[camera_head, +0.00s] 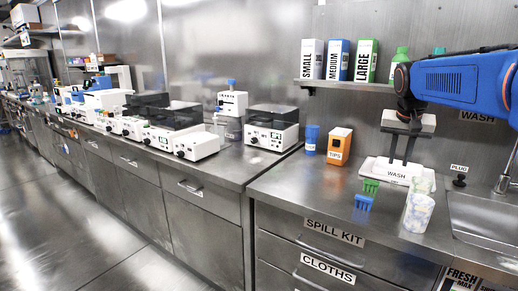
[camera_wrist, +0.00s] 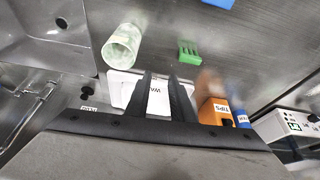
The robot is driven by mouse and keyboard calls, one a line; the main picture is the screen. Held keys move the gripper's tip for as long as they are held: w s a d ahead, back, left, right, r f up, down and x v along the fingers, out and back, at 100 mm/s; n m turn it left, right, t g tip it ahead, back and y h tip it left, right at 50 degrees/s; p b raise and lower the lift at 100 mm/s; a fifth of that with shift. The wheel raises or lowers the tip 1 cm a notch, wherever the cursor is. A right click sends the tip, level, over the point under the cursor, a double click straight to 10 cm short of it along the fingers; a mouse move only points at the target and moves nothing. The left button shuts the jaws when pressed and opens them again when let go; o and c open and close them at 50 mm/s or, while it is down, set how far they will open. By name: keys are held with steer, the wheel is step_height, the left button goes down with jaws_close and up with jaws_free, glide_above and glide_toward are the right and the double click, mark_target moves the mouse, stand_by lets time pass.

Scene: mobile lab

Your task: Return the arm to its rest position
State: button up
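My blue arm (camera_head: 455,82) reaches in from the right in the head view. My gripper (camera_head: 398,160) points down over the white tray labelled WASH (camera_head: 376,172) on the counter. In the wrist view my gripper (camera_wrist: 161,78) shows two dark fingers apart from each other, with nothing held between them. The white tray (camera_wrist: 120,88) lies beyond the fingers there. I cannot tell the exact height of the fingertips above the tray.
An orange TIPS box (camera_head: 340,146) and blue cup (camera_head: 311,140) stand left. A shelf (camera_head: 345,86) holds boxes. A sink (camera_head: 485,220) is right.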

steer(key=s+a+f+n, duration=0.2)
steer(key=s+a+f, duration=0.2)
steer(key=s, duration=0.6)
steer(key=s+a+f+n+y, duration=0.1)
steer(key=s+a+f+n, duration=0.1)
steer(key=s+a+f, duration=0.3)
steer(key=s+a+f+n+t+y, duration=0.1)
steer(key=s+a+f, duration=0.3)
steer(key=s+f, duration=0.6)
steer(key=s+n, duration=0.1)
steer(key=s, duration=0.6)
steer(key=shift+a+f, duration=0.15)
steer(key=shift+f, duration=0.1)
